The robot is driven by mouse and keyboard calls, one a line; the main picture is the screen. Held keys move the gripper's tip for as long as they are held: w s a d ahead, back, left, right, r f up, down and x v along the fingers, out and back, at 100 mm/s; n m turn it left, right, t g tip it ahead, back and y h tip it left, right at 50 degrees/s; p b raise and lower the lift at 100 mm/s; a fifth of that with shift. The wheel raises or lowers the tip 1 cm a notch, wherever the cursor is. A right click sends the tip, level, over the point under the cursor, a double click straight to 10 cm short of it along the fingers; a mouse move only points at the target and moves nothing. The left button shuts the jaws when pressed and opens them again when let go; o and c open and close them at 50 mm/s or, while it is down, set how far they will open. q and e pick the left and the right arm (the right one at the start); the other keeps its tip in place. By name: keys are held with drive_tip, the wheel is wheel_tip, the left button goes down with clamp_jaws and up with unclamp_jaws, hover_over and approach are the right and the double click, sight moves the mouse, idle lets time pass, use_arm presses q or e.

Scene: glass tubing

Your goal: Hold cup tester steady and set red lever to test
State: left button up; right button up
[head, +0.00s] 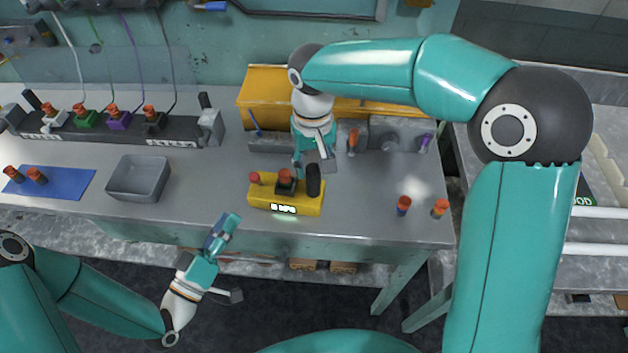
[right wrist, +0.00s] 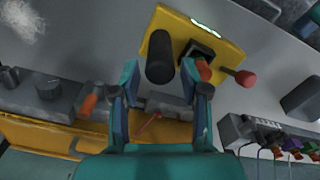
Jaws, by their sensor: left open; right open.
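The yellow cup tester (head: 262,201) stands on the bench near its front edge, with a lit display on its front face. It has a thick black upright handle (head: 313,181) on the right and a red-knobbed lever (head: 255,177) on the left. A red-orange topped piece (head: 285,176) sits in its dark middle socket. My right gripper (head: 311,164) is open just behind the tester. In the right wrist view, the handle (right wrist: 160,58) shows ahead between the open fingers (right wrist: 168,82); contact cannot be told. My left gripper (head: 223,230) is open and empty, in front of the bench edge, left of the tester.
A grey bin (head: 139,194) and a blue mat (head: 50,183) with two red-topped pieces lie left. A rack with several coloured plugs (head: 120,122) stands behind them. Two loose orange-topped pieces (head: 404,204) stand right. A yellow case (head: 265,92) is behind my right gripper.

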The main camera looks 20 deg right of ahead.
sight(313, 184)
wheel_tip(313, 184, down, 7)
drive_tip(key=shift+r, duration=0.15)
